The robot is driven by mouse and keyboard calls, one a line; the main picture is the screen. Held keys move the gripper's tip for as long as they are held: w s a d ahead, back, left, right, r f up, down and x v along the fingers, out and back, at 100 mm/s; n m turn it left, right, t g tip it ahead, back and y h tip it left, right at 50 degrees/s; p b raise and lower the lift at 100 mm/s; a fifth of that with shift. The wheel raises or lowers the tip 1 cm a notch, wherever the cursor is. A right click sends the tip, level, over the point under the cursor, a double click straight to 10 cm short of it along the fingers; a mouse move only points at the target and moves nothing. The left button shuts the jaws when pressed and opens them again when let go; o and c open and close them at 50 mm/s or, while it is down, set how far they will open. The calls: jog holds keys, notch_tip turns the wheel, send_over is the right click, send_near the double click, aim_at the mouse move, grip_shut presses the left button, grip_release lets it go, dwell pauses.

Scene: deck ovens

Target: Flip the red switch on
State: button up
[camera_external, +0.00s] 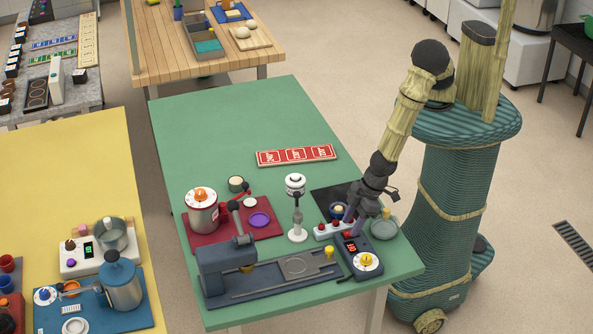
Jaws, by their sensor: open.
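A white strip (333,230) with small red parts on top lies near the front right of the green table. One red part (321,228), which looks like a switch, shows on its left portion; its on or off position is too small to tell. My gripper (362,217) points down over the table just right of and behind the strip. It is open, and nothing shows between its fingers. The fingers partly hide the strip's right end, and I cannot tell whether they touch anything.
A grey-green bowl (384,229) is to the right, a white stand (297,234) to the left. A dark blue machine (221,269) fills the front left. The table's back is clear.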

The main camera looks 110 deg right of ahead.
jog(key=shift+x, duration=0.95)
grip_shut()
jog(key=shift+r, duration=0.1)
